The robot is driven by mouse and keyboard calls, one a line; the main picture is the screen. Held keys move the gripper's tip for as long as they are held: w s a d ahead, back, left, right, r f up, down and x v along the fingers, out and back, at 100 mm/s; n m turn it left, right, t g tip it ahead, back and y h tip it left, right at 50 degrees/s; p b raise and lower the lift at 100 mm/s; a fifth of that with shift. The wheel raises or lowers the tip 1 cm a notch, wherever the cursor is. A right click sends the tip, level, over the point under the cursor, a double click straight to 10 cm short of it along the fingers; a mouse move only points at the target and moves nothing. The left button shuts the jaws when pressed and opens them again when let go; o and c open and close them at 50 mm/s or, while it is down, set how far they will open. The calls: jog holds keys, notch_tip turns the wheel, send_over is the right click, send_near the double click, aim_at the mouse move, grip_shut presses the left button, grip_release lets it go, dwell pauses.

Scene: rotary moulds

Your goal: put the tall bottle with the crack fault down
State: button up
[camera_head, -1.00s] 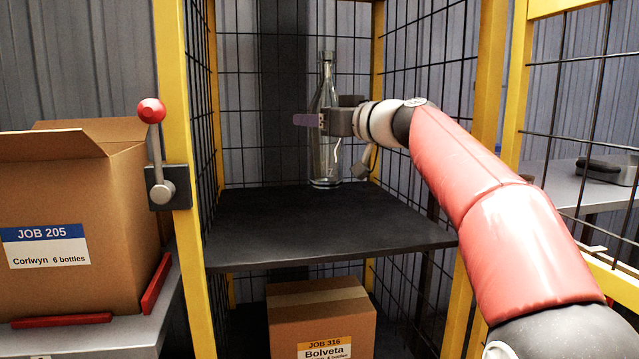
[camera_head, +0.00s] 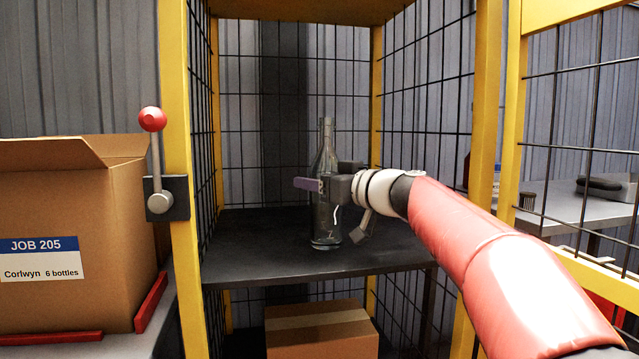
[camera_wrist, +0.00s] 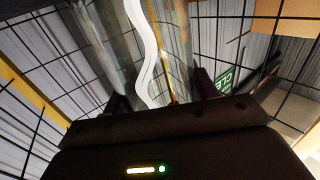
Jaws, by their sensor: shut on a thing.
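A tall clear glass bottle (camera_head: 326,222) stands upright in the head view, over the dark shelf (camera_head: 270,262) inside the yellow-framed cage. A pale wavy line, like a crack, shows on its side. My gripper (camera_head: 328,185) is shut on the bottle around its middle, coming from the right. The bottle's base shows against the shelf surface; I cannot tell whether it touches. In the wrist view the bottle's glass (camera_wrist: 172,40) fills the upper middle, with the white wavy crack line (camera_wrist: 148,50) running down it. The fingers partly hide the bottle's middle.
Mesh walls and yellow posts (camera_head: 487,120) enclose the shelf closely on both sides. A red-knobbed lever (camera_head: 155,160) is on the left post. An open JOB 205 carton (camera_head: 75,230) stands at left, another carton (camera_head: 320,335) below the shelf. The shelf looks otherwise bare.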

jog(key=shift+f, duration=0.15)
jog(key=o, duration=1.7)
jog(key=v, duration=0.4)
jog(key=b+v, duration=0.1)
jog(key=v, duration=0.3)
jog(key=b+v, duration=0.1)
jog(key=v, duration=0.3)
jog(key=shift+r, duration=0.25)
jog(key=shift+s, duration=0.1)
